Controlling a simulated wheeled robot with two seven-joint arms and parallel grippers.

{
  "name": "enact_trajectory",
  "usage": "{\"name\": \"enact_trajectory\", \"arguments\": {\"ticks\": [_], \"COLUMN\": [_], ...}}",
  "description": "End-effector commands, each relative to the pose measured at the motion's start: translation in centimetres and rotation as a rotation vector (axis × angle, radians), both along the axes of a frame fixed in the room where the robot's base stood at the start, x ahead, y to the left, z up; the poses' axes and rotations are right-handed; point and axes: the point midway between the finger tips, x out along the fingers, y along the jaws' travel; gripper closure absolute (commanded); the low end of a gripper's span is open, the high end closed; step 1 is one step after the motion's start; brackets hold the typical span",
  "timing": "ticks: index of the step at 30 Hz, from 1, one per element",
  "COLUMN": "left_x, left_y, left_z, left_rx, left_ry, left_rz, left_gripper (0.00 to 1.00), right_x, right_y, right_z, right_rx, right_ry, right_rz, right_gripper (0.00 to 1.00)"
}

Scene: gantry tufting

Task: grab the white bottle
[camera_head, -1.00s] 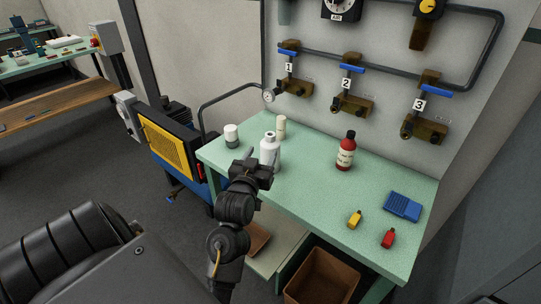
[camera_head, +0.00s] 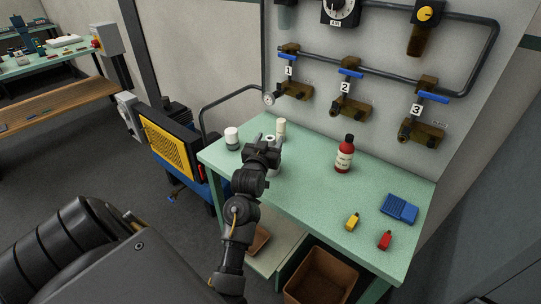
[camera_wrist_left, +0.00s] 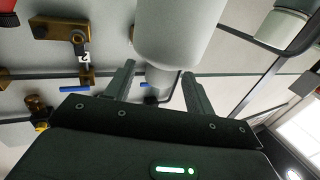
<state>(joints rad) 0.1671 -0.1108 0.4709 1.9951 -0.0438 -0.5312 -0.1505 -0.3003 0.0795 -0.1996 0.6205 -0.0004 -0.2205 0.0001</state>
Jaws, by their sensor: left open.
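The fingers are apart, one on each side of the neck. I cannot tell whether they touch it. My right gripper is not in view.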

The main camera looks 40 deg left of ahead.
Motion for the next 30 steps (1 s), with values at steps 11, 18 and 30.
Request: {"name": "enact_trajectory", "arguments": {"ticks": [11, 18, 30], "left_x": [1.24, 1.22, 1.22], "left_y": [0.51, 0.5, 0.49], "left_z": [-0.06, -0.07, 0.03], "left_rx": [0.001, 0.001, 0.002], "left_ry": [-0.001, 0.0, -0.001], "left_rz": [-0.001, -0.001, -0.001], "left_gripper": [0.46, 0.77, 1.0], "right_x": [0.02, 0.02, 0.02], "right_y": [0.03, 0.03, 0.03], "right_z": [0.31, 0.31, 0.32], "right_rx": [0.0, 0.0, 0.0], "right_ry": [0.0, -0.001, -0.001], "right_rz": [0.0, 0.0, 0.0], "right_gripper": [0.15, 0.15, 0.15]}}
